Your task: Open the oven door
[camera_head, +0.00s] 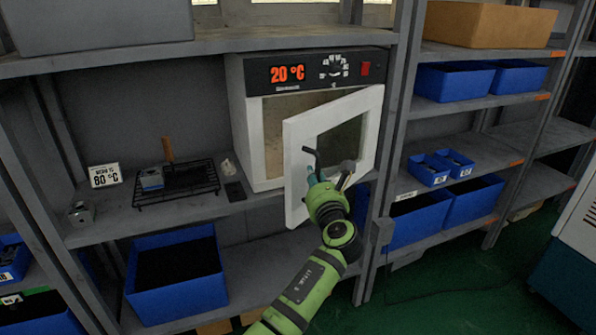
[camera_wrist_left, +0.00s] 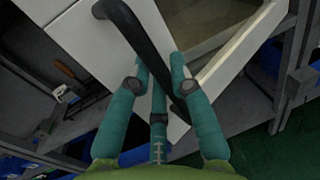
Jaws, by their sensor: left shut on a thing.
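The white oven (camera_head: 240,130) stands on the middle shelf, with a black panel reading 20 °C. Its white door (camera_head: 298,150) with a dark window is partly open and swung out toward me, hinged on the right. The oven door also fills the upper middle of the left wrist view (camera_wrist_left: 85,45). My left gripper (camera_head: 312,180) is at the door's free edge, shut on the black door handle (camera_head: 313,160). In the left wrist view the handle (camera_wrist_left: 135,35) runs down between its teal fingers (camera_wrist_left: 162,85). My right gripper is not in view.
Left of the oven a black wire rack (camera_head: 180,185) holds a small metal block (camera_head: 151,179), beside a sign reading 80 °C (camera_head: 104,175). A blue bin (camera_head: 180,290) is on the shelf below. More blue bins (camera_head: 420,217) stand on the right shelves.

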